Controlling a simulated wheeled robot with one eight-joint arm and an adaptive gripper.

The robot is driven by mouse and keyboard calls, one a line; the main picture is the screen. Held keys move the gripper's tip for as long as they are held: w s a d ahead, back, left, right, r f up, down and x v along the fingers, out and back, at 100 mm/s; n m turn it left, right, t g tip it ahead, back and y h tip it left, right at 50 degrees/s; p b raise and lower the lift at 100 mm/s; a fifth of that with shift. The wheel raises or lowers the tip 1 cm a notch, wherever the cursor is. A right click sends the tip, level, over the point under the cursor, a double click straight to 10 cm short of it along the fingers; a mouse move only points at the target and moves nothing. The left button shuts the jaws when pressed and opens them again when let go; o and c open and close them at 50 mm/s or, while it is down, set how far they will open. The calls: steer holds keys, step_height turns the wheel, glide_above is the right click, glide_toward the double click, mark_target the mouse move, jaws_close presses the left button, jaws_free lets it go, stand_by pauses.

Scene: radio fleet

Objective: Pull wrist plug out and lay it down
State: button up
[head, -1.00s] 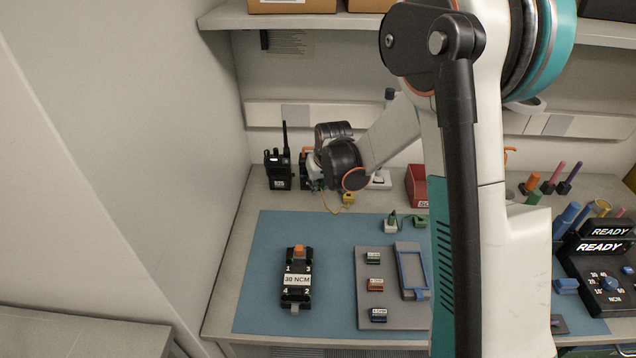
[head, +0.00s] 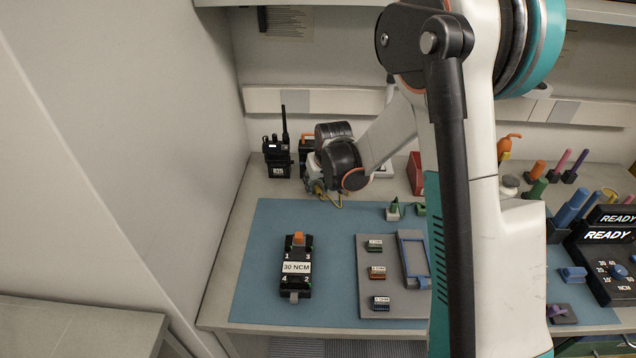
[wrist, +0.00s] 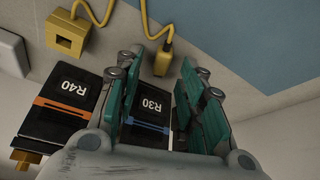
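A yellow plug (wrist: 162,60) on a yellow cable (wrist: 147,22) shows between and just beyond my fingertips in the wrist view. Its lower end is partly hidden, and I cannot tell whether it sits in a socket. A yellow block (wrist: 68,36) with a square opening, also on a cable, lies to its left, apart from my fingers. My gripper (wrist: 160,80) is open, with teal pads on either side of a black unit labelled R30 (wrist: 150,107). In the head view my gripper (head: 317,186) is low at the back of the bench, with yellow partly visible under it.
A black unit labelled R40 (wrist: 65,105) stands close beside R30. A black radio with an antenna (head: 277,158) stands left of my gripper. A blue mat (head: 335,225) has free room in front, around a 30 NCM fixture (head: 296,267) and a grey tray (head: 372,254).

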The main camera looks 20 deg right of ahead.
steer(key=v, duration=1.2)
stand_by(0.5)
steer(key=s+r+t, duration=0.1)
steer(key=s+r, duration=0.8)
steer(key=s, duration=0.5)
steer(key=s+t, duration=0.1)
steer(key=s, duration=1.2)
steer(key=shift+s+a+m, duration=0.25)
steer(key=shift+s+m, duration=0.05)
steer(key=shift+s, duration=0.05)
steer(key=shift+f, duration=0.1)
